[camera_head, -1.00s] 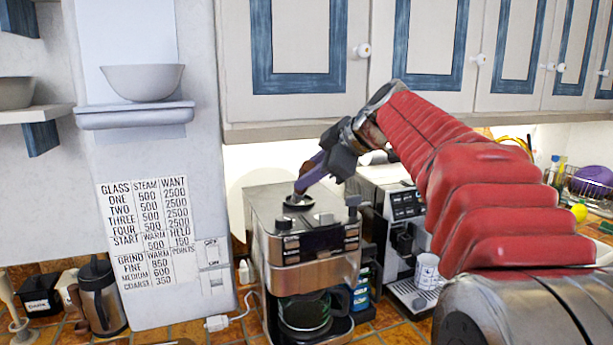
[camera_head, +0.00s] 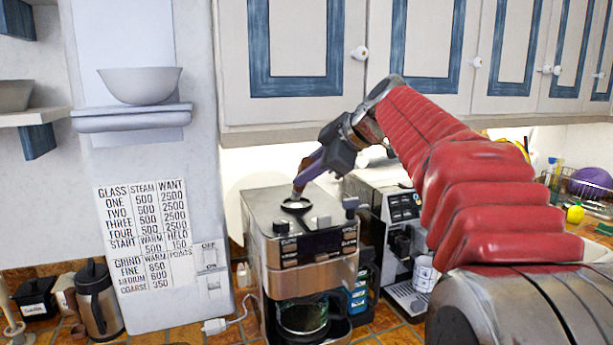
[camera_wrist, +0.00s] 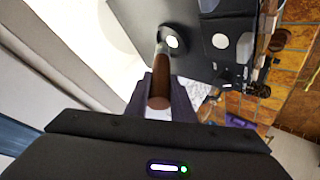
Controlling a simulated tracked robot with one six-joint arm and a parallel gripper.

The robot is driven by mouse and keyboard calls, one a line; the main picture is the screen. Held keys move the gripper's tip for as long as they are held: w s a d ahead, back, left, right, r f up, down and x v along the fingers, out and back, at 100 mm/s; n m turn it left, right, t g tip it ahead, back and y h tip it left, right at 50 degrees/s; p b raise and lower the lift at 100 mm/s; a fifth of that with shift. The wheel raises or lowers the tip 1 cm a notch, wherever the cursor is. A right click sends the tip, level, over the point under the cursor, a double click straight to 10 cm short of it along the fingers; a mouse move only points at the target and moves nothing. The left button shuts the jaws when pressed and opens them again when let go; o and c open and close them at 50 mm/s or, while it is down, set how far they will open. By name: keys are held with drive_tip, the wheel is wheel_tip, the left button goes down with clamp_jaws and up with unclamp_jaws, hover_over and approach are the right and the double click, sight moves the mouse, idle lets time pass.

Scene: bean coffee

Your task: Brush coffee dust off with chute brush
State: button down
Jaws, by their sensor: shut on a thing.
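My gripper (camera_head: 308,172) is shut on the chute brush, above the top of the coffee machine (camera_head: 300,240). The brush (camera_wrist: 161,80) has a brown handle between the fingers in the wrist view, with a paler end pointing to the machine. In the head view the brush's lower end (camera_head: 297,192) is at the round chute opening (camera_head: 296,205) on the machine's top. I cannot tell whether its tip touches inside. The chute also shows in the wrist view (camera_wrist: 172,40). Coffee dust is too small to make out.
A second coffee machine (camera_head: 402,240) with a white cup (camera_head: 424,272) stands close on the right. A glass carafe (camera_head: 303,318) sits in the machine's front. A steel jug (camera_head: 98,298) stands left.

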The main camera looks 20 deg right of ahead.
drive_tip(key=shift+r, duration=1.1)
drive_tip(key=shift+s, duration=0.1)
drive_tip(key=s+r, duration=0.2)
drive_tip(key=s, duration=1.3)
drive_tip(key=shift+d, duration=0.3)
idle(0.3)
drive_tip(key=shift+w, duration=0.25)
drive_tip(key=w, duration=0.6)
drive_tip(key=shift+w+a+f, duration=0.15)
drive_tip(key=shift+w+f, duration=0.2)
drive_tip(key=shift+f, duration=0.1)
drive_tip(key=shift+s, duration=0.1)
drive_tip(key=shift+w+a+f, duration=0.1)
drive_tip(key=shift+w+f, duration=0.1)
drive_tip(key=shift+w, duration=1.2)
drive_tip(key=shift+w+f, duration=0.2)
drive_tip(key=shift+w, duration=1.15)
drive_tip(key=shift+w+a+f, duration=0.1)
drive_tip(key=shift+w+f, duration=0.1)
drive_tip(key=shift+w, duration=1.2)
drive_tip(key=shift+f, duration=1.05)
